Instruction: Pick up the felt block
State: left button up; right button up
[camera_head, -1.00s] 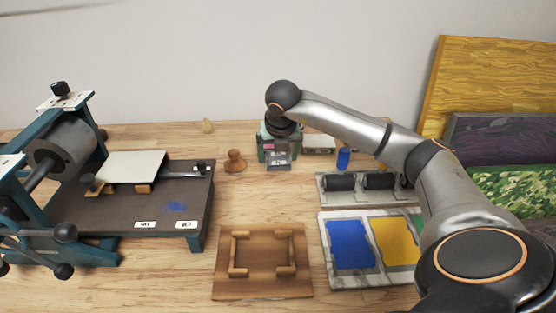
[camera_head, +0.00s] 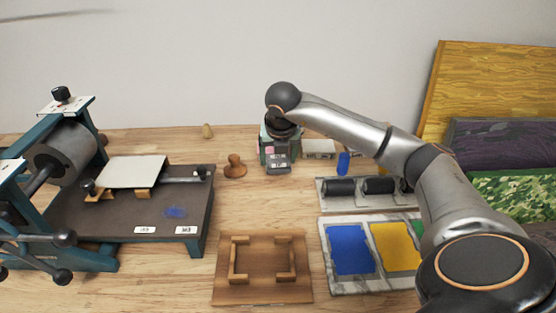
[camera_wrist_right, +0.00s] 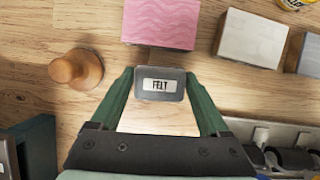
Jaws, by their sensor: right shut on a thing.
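The felt block (camera_wrist_right: 158,84) is a small dark grey block with a pale label reading FELT. In the right wrist view it sits between the two green fingertips of my right gripper (camera_wrist_right: 158,86), which is shut on it. In the head view the right gripper (camera_head: 278,157) points down at the back of the table, with the grey felt block (camera_head: 279,165) at its tips. I cannot tell whether the block is touching the table. My left gripper is not in view.
A pink block (camera_wrist_right: 160,23) and a white block (camera_wrist_right: 252,38) lie just beyond the felt block. A wooden knob (camera_head: 235,166) stands to its left. A press (camera_head: 120,210) fills the left; rollers (camera_head: 340,187) and an ink slab (camera_head: 326,270) lie right.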

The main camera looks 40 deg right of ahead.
notch_tip(320, 180, up, 2)
jog(key=shift+r, duration=0.2)
pick_arm(q)
jog(key=p, duration=0.1)
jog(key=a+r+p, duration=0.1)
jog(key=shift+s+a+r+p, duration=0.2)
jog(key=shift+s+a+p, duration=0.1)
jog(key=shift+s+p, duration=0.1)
pick_arm(e)
jog(key=s+a+r, duration=0.2)
jog(key=a+r, duration=0.3)
jog(key=a, duration=0.1)
jog(key=s+a+r, duration=0.2)
jog(key=a+r, duration=0.3)
jog(key=a, duration=0.2)
jog(key=shift+s, duration=0.4)
jog(key=shift+a, duration=0.1)
jog(key=o, duration=0.8)
jog(key=c, duration=0.6)
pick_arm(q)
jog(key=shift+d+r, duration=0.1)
